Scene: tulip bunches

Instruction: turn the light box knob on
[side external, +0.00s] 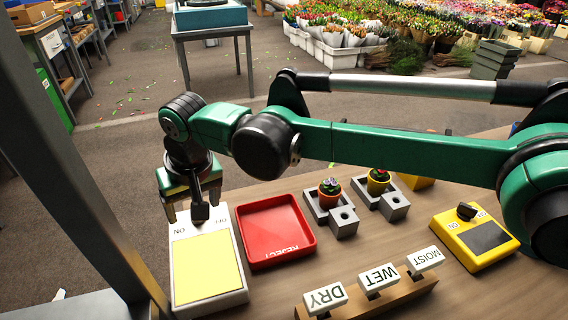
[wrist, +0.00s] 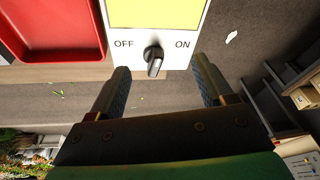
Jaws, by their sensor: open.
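The light box (side external: 210,305) is a pale box with a plain yellow panel, at the table's left end in the side external view. Its dark knob (wrist: 154,60) sits between the printed words OFF and ON in the wrist view. The knob's bar lies roughly midway between the words; I cannot tell which end is its pointer. My gripper (wrist: 161,66) is open, with one finger on each side of the knob and clear gaps to both. In the side external view my gripper (side external: 192,203) hangs over the knob end of the box and partly hides it.
A red REJECT tray (side external: 308,242) stands close beside the light box. Two potted plants in grey holders, a yellow switch box (side external: 490,258) and a wooden rack with DRY, WET and MOIST tags (side external: 325,299) are farther right. A grey post rises at the left.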

